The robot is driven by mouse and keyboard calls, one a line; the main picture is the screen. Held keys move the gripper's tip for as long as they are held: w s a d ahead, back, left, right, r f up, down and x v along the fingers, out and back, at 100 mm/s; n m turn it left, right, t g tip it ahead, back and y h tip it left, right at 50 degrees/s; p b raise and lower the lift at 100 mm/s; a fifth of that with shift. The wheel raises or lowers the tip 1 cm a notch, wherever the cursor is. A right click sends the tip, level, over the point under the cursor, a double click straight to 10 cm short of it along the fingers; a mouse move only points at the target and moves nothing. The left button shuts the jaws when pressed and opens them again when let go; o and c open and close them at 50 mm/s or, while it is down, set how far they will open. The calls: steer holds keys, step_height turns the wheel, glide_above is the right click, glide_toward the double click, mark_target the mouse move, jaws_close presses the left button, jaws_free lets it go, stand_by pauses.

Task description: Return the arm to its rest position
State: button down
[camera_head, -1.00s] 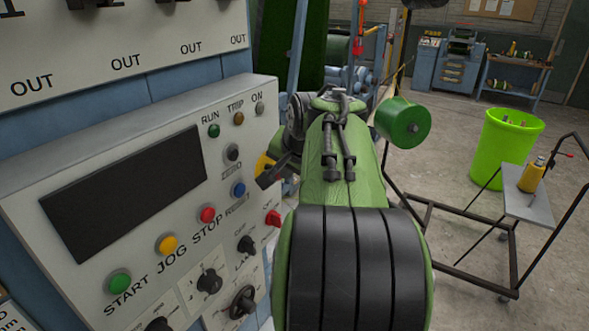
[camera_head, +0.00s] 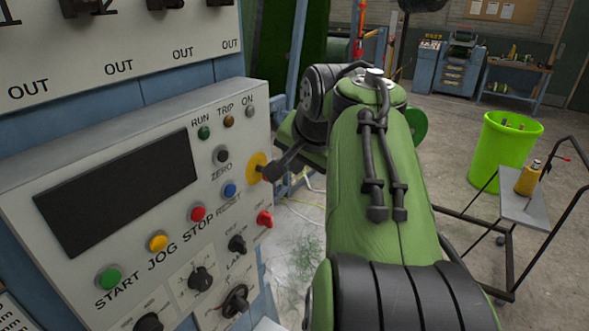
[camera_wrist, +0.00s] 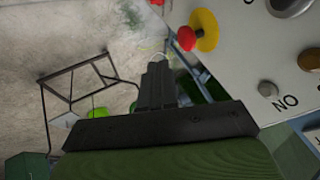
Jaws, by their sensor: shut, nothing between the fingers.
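My green arm (camera_head: 385,190) reaches forward over the floor, to the right of the grey control panel (camera_head: 225,105). My gripper (camera_head: 270,172) is shut and empty, its dark tip in front of the yellow disc (camera_head: 257,165) on the panel's right edge in the head view. In the wrist view, my gripper (camera_wrist: 156,68) shows as two dark fingers pressed together. There a red button (camera_wrist: 187,38) on the yellow disc (camera_wrist: 206,30) stands apart from the fingertips, to their upper right. In the head view the red button is hidden behind the gripper.
The panel with its buttons and knobs stands close on the left. A metal cart (camera_head: 525,212) with a yellow bottle (camera_head: 529,178) stands at the right, beside a bright green bin (camera_head: 503,150). Open floor (camera_head: 450,130) lies beyond my arm.

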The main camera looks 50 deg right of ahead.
steer(key=s+a+f+n+y+b, duration=0.15)
steer(key=a+f+n, duration=0.3)
steer(key=a, duration=0.45)
steer(key=a+f+n+y+b, duration=0.2)
steer(key=a+f+n+b, duration=0.15)
steer(key=a+f, duration=0.45)
steer(key=s+a+f+n+b, duration=0.1)
steer(key=s+a+f+n, duration=0.5)
steer(key=a+f+n, duration=0.1)
steer(key=a+f, duration=0.1)
steer(key=a, duration=0.1)
steer(key=shift+s+a+f+n+g+b, duration=0.3)
steer(key=shift+s+f+b, duration=0.05)
steer(key=shift+s+f, duration=0.05)
steer(key=shift+y, duration=0.25)
